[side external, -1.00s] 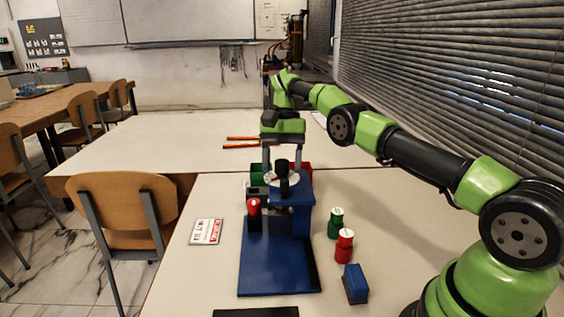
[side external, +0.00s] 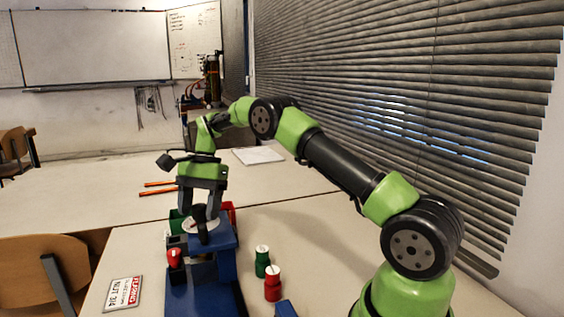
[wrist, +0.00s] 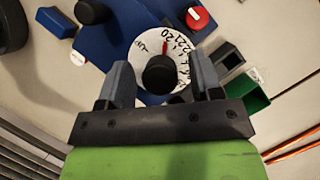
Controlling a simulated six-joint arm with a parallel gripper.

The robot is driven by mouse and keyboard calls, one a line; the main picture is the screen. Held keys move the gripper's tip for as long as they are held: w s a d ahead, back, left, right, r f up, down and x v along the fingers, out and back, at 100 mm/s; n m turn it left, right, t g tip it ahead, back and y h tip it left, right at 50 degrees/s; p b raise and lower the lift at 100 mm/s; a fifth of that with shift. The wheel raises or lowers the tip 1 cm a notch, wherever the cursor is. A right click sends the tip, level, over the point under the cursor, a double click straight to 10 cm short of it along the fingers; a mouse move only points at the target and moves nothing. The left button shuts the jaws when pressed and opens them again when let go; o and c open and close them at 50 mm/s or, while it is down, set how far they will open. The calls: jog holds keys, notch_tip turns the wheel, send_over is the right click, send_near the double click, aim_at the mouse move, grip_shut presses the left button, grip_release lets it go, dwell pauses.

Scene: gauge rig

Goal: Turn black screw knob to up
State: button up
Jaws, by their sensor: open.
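The blue gauge rig (side external: 228,262) stands on the table in the side external view. A white numbered dial (wrist: 145,45) with a short red mark sits on its top. A round black knob (wrist: 159,74) rises over the dial. My gripper (wrist: 160,82) is open, with one finger on each side of this knob and gaps visible. In the side external view my gripper (side external: 201,203) points down over the dial. A second black knob (wrist: 91,12) sits on the rig, off to one side. I cannot tell which of the two is the screw knob, or how either is turned.
A red knob (wrist: 195,17) with a white line sits on the rig. Green (side external: 262,262) and red (side external: 272,284) bottles and a blue block (side external: 286,309) stand right of it. A label card (side external: 123,293) lies left. Green and red bins are behind.

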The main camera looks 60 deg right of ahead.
jog(key=m+t, duration=0.1)
jog(key=m, duration=0.2)
jog(key=m+t, duration=0.1)
jog(key=m, duration=0.3)
jog(key=shift+t, duration=0.3)
jog(key=m+t+h, duration=0.1)
jog(key=m, duration=0.3)
jog(key=m+t+h, duration=0.1)
jog(key=m, duration=0.2)
jog(key=shift+m+h, duration=0.3)
jog(key=s+a+r+n, duration=0.2)
jog(key=s+r+n, duration=0.4)
jog(key=r, duration=0.7)
jog(key=s+a+r+n+t, duration=0.1)
jog(key=s+a+n, duration=0.3)
jog(key=s+n, duration=0.5)
jog(key=s+a+r+n+t, duration=0.1)
jog(key=s+a+n, duration=0.3)
jog(key=s+n, duration=0.4)
jog(key=shift+s+r+n+t, duration=0.4)
jog(key=shift+r+n, duration=0.15)
jog(key=shift+n, duration=0.05)
